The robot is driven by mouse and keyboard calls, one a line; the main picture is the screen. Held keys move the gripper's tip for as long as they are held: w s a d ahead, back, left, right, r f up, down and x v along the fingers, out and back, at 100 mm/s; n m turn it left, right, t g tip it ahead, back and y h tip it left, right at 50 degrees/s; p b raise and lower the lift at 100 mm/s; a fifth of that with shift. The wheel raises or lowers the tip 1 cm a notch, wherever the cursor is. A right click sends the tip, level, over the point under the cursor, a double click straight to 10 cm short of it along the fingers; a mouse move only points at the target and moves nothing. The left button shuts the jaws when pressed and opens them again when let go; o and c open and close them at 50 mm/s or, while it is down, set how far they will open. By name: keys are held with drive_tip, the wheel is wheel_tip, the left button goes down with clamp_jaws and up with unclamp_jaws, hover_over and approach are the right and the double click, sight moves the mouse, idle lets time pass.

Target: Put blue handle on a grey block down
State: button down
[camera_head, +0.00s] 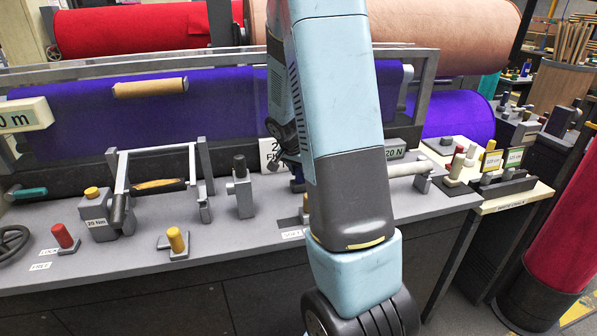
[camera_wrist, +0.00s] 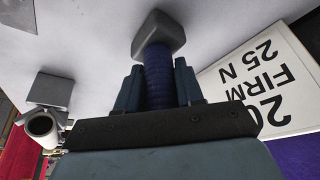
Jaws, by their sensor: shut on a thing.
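The blue handle (camera_wrist: 158,75) is ribbed and stands between the two fingers of my gripper (camera_wrist: 157,88) in the wrist view. My gripper is shut on it. The grey block (camera_wrist: 158,34) is at the far end of the handle, beyond the fingertips, over the pale grey bench surface. I cannot tell whether the block touches the bench. In the head view my arm hides most of the gripper, and the handle and block cannot be made out clearly there.
A white sign reading FIRM 25 N (camera_wrist: 262,80) is close beside the gripper. The grey bench (camera_head: 120,255) carries a yellow-topped block (camera_head: 97,212), a red knob (camera_head: 64,236), a yellow knob (camera_head: 176,240) and an upright grey fixture (camera_head: 241,190). A purple felt roll (camera_head: 80,115) lies behind.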

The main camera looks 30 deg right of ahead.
drive_tip(key=shift+f, duration=0.15)
drive_tip(key=c, duration=0.7)
unclamp_jaws()
drive_tip(key=v, duration=1.3)
drive_tip(key=s+a+r+n+t+y, duration=0.1)
drive_tip(key=s+a+r+n, duration=0.3)
drive_tip(key=s, duration=0.3)
drive_tip(key=s+a+r+n+t+y, duration=0.1)
drive_tip(key=s+a+r+n, duration=0.3)
drive_tip(key=s+a, duration=0.2)
drive_tip(key=s+a+r+n+t+y, duration=0.1)
drive_tip(key=s+a+r+n, duration=0.3)
drive_tip(key=s, duration=0.6)
drive_tip(key=shift+s+a+r+y, duration=0.1)
drive_tip(key=shift+a+y, duration=0.1)
drive_tip(key=shift+a, duration=0.15)
drive_tip(key=shift+s+a+y, duration=0.15)
drive_tip(key=shift+a+y, duration=0.05)
drive_tip(key=shift+a, duration=0.2)
